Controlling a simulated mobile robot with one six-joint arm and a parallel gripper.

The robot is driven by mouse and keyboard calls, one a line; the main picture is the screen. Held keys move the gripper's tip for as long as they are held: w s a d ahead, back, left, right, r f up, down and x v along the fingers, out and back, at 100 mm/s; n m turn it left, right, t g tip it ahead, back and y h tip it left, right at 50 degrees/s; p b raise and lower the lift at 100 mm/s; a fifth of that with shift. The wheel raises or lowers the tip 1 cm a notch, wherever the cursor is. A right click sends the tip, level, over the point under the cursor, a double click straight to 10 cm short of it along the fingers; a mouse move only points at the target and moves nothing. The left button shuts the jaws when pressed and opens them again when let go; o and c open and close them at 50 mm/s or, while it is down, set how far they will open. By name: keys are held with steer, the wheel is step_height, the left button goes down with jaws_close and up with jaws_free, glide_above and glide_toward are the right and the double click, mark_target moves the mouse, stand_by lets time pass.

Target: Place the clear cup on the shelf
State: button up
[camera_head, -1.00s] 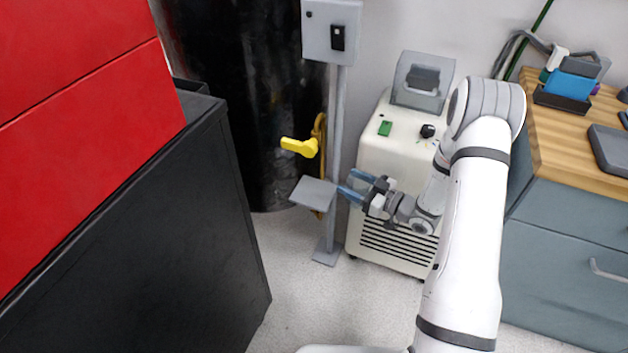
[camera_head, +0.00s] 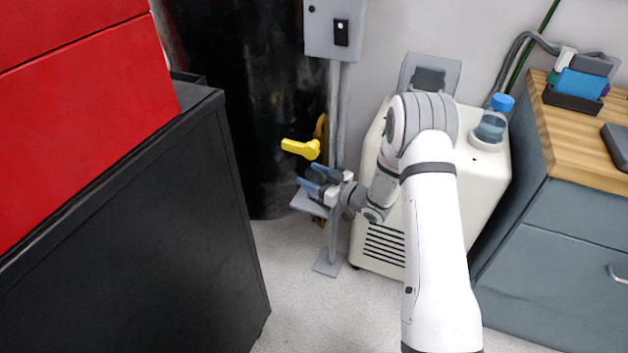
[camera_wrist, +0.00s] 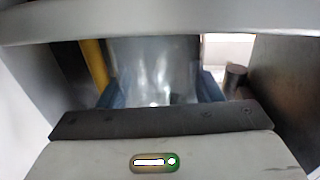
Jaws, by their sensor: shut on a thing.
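The clear cup (camera_wrist: 155,65) shows in the wrist view as a see-through, shiny shape between my blue fingertips. My gripper (camera_head: 316,180) is shut on it; it also shows in the wrist view (camera_wrist: 160,92). In the head view the cup itself is too hard to make out against the dark background. The shelf (camera_head: 307,205) is a small grey plate on a grey post. My gripper appears over the shelf's upper part in the head view and hides some of it. I cannot tell whether the cup touches the shelf.
A yellow handle (camera_head: 300,149) sits just above my gripper in the picture. The grey post (camera_head: 334,110) carries a box (camera_head: 333,30). A cream machine (camera_head: 480,190) with a blue-capped bottle (camera_head: 492,120) stands to the right. A black cabinet (camera_head: 140,240) is at left.

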steer(key=shift+f, duration=0.2)
steer(key=o, duration=0.8)
steer(key=shift+r, duration=0.1)
